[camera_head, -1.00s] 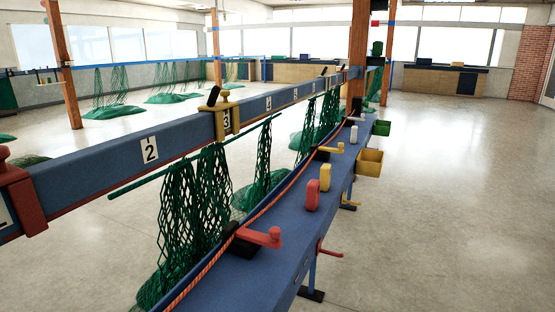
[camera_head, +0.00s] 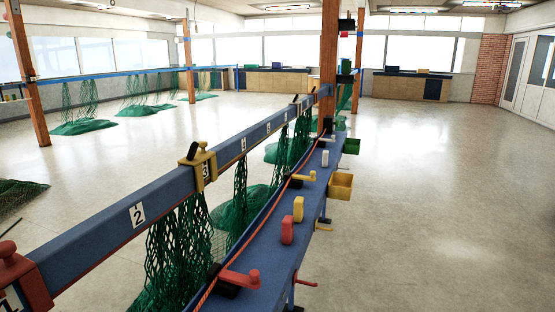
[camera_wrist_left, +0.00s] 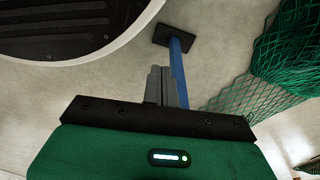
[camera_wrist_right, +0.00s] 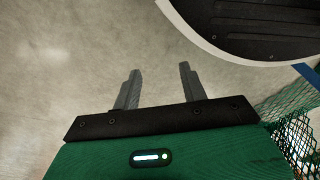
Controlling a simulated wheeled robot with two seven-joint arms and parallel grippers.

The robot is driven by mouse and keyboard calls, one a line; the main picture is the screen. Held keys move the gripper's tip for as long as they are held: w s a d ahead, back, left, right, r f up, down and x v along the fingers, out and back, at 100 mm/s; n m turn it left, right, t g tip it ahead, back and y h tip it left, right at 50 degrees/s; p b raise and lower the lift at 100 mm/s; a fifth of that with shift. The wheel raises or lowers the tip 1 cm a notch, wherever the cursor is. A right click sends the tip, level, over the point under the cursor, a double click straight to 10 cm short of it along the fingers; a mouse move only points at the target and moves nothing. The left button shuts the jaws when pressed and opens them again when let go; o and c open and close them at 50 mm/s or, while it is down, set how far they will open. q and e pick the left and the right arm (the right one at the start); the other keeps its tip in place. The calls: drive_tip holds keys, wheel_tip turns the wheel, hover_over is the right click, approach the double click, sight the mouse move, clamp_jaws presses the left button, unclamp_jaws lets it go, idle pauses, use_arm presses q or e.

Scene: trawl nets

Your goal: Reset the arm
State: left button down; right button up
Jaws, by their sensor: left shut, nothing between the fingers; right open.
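My left gripper (camera_wrist_left: 166,88) shows in the left wrist view with its fingers together and nothing between them. It points down over bare floor, with a blue post and its black foot (camera_wrist_left: 174,34) just beyond the fingertips. My right gripper (camera_wrist_right: 160,72) shows in the right wrist view with its fingers apart and nothing between them, over bare floor. Neither gripper nor arm is in the head view.
A long blue beam (camera_head: 105,229) and a blue bench (camera_head: 269,269) run away from me. Green netting (camera_head: 178,250) hangs between them; netting also shows near my left gripper (camera_wrist_left: 280,70). A red crank (camera_head: 240,278) and a yellow bin (camera_head: 341,186) are on the bench. Floor at right is clear.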

use_arm(q)
drive_tip(key=s+a+f+p, duration=0.2)
drive_tip(key=s+p, duration=0.1)
drive_tip(key=s, duration=0.4)
drive_tip(key=s+a+f+g+p, duration=0.1)
drive_tip(key=s+a+f+p, duration=0.1)
drive_tip(key=s, duration=0.6)
drive_tip(key=shift+f+p, duration=0.35)
drive_tip(key=shift+p, duration=0.35)
use_arm(e)
drive_tip(key=s+d+f, duration=0.2)
drive_tip(key=s, duration=0.5)
drive_tip(key=s+d+f+g, duration=0.1)
drive_tip(key=s+d+f, duration=0.1)
drive_tip(key=s, duration=0.5)
drive_tip(key=shift+s+f, duration=0.35)
drive_tip(key=shift+s, duration=0.05)
use_arm(q)
drive_tip(key=shift+a, duration=0.1)
